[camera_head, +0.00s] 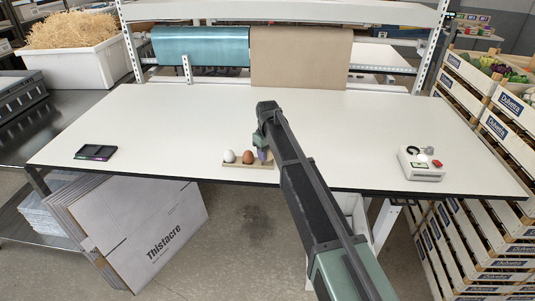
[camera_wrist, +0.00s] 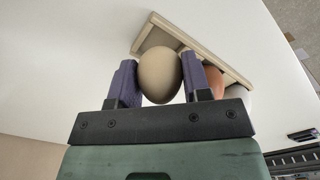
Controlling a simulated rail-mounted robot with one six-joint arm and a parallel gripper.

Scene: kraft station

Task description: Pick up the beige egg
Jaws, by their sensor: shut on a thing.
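My gripper (camera_wrist: 160,80) is shut on the beige egg (camera_wrist: 160,74), which sits between its two purple fingers in the wrist view. Behind the egg is the wooden egg holder (camera_wrist: 158,38). A brown egg (camera_wrist: 214,82) and a white egg (camera_wrist: 238,94) show to the right, partly hidden by the right finger and the gripper. In the head view, the white egg (camera_head: 229,156) and brown egg (camera_head: 248,157) stand on the holder (camera_head: 236,165) near the table's front edge. My gripper (camera_head: 263,153) is at the holder's right end. The beige egg is hidden there.
The white table (camera_head: 170,125) is mostly clear. A black tray-like item (camera_head: 95,152) lies at the left, and a white device with buttons (camera_head: 420,165) stands at the right. Rolls of teal film (camera_head: 200,47) and brown paper (camera_head: 300,57) hang at the back.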

